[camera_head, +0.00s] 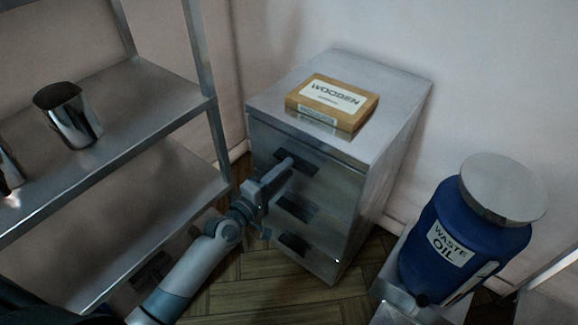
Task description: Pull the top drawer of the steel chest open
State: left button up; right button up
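The steel chest (392,105) stands against the wall in the middle of the view. Its top drawer (335,176) looks flush with the front, with a dark recessed handle (309,168). Two more drawers with similar dark handles sit below it. My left gripper (287,166) reaches up from lower left, its fingertips at the top drawer's handle. I cannot tell whether the fingers touch or enclose the handle, or how far apart they are. My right gripper is not in view.
A box labelled "WOODEN" (332,98) lies on the chest top. A steel shelf rack (150,95) with a metal jug (70,118) stands at left. A blue waste oil drum (460,235) stands at right. Wooden floor (245,285) shows before the chest.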

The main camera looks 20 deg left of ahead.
pick_arm(q)
jog(key=shift+x, duration=1.05)
jog(key=shift+c, duration=0.3)
grip_shut()
jog(key=shift+s+f, duration=0.1)
